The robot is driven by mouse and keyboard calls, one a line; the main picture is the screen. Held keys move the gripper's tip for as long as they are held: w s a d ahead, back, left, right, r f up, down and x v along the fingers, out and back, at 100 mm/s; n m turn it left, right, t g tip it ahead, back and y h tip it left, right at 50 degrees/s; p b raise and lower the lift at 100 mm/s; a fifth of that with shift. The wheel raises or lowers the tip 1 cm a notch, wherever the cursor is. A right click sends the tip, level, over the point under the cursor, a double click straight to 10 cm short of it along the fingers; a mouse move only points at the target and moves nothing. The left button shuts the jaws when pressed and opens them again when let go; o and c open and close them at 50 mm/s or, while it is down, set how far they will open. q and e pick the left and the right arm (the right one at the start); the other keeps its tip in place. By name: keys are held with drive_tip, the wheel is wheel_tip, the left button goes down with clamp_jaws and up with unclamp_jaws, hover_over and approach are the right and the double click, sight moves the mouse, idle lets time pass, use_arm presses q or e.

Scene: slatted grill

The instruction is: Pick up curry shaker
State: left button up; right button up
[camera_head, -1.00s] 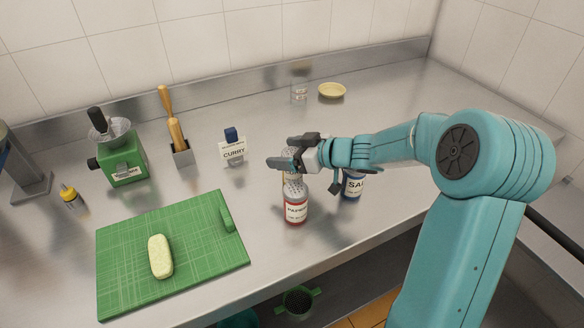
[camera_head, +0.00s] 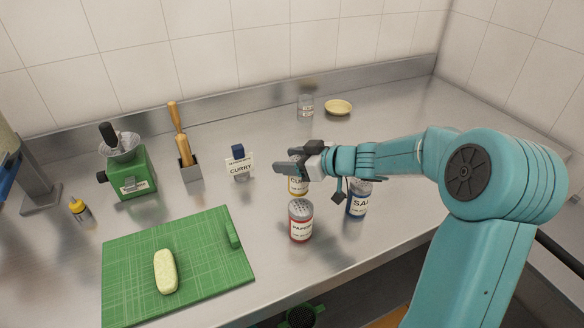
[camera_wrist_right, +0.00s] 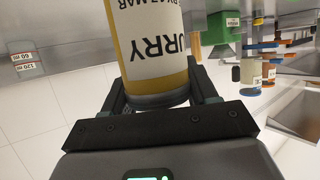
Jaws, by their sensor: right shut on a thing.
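The curry shaker (camera_head: 298,186) has a yellow body and a white label and shows partly under my right gripper (camera_head: 284,170) in the head view. In the right wrist view the shaker (camera_wrist_right: 150,50), lettered "URRY", sits between the two fingers of my right gripper (camera_wrist_right: 160,100). The gripper is shut on it. Its top is mostly hidden by the gripper in the head view. It appears slightly above the counter, behind the paprika shaker. My left gripper is not in view.
The red paprika shaker (camera_head: 301,222) stands just in front, and the blue salt shaker (camera_head: 358,202) to the right under my arm. A CURRY sign holder (camera_head: 240,165) stands to the left. A green cutting board (camera_head: 205,265) lies front left. The back right counter is mostly clear.

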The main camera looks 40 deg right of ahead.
wheel_tip(320, 180, up, 17)
drive_tip(key=p, duration=0.6)
drive_tip(key=shift+r+p, duration=0.2)
drive_tip(key=shift+p, duration=0.15)
wheel_tip(320, 180, up, 7)
drive_tip(key=p, duration=0.9)
drive_tip(key=shift+f, duration=0.15)
drive_tip(key=shift+p, duration=0.3)
